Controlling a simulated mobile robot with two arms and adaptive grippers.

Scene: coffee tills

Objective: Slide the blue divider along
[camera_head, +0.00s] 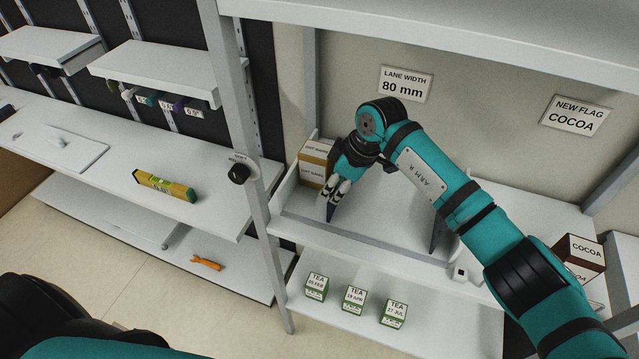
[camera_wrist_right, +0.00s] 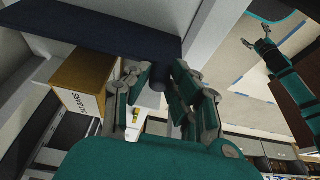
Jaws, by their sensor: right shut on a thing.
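The blue divider is a thin dark blue upright plate on the white shelf. Its near end (camera_head: 331,211) shows just below my right gripper (camera_head: 338,190) in the head view. In the right wrist view the divider (camera_wrist_right: 100,28) spans the top left, and the right gripper's fingers (camera_wrist_right: 162,95) are shut on its edge. A second dark blue divider (camera_head: 437,238) stands farther right, partly behind my right arm. My left gripper (camera_wrist_right: 258,36) shows small in the right wrist view, its fingers spread and empty.
Tan boxes (camera_head: 316,155) stand left of the held divider. A grey front rail (camera_head: 365,239) edges the shelf. Cocoa boxes (camera_head: 578,255) stand at right, and green tea boxes (camera_head: 353,299) on the shelf below. A sign (camera_head: 405,84) reads lane width 80 mm.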

